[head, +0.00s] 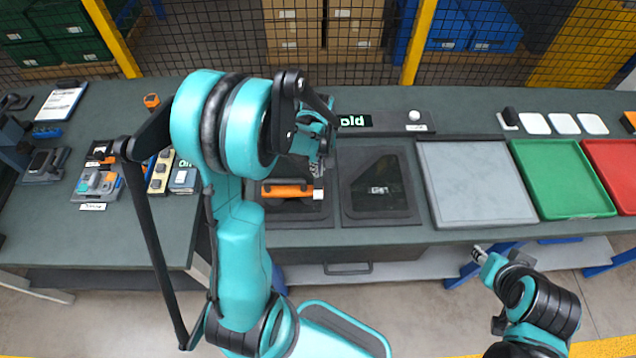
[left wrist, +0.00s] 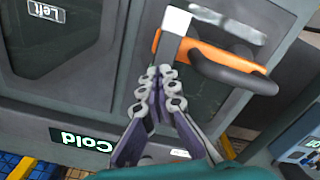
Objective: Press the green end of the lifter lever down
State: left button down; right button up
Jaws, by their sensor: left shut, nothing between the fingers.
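In the left wrist view the orange bar (left wrist: 205,58) has a dark grey rounded grip and a pale grey block (left wrist: 175,22). I see no green end on it and cannot tell whether it is the lifter lever. My left gripper (head: 320,165) is shut and empty. In the left wrist view its fingertips (left wrist: 160,88) appear close to the pale block; contact is unclear. My right gripper (head: 478,252) hangs in front of the bench.
A second dark panel (head: 380,188), a grey tray (head: 478,185), a green tray (head: 565,180) and a red tray (head: 612,170) are to the right. A "Cold" sign (left wrist: 80,138) stands behind. Small devices (head: 97,183) are at the left. A mesh fence closes the back.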

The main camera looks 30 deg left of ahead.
pick_arm(q)
jog(key=shift+f+b, duration=0.35)
jog(key=shift+f, duration=0.1)
jog(key=shift+r, duration=0.1)
jog(key=shift+r+p, duration=2.5)
jog(key=shift+r, duration=0.95)
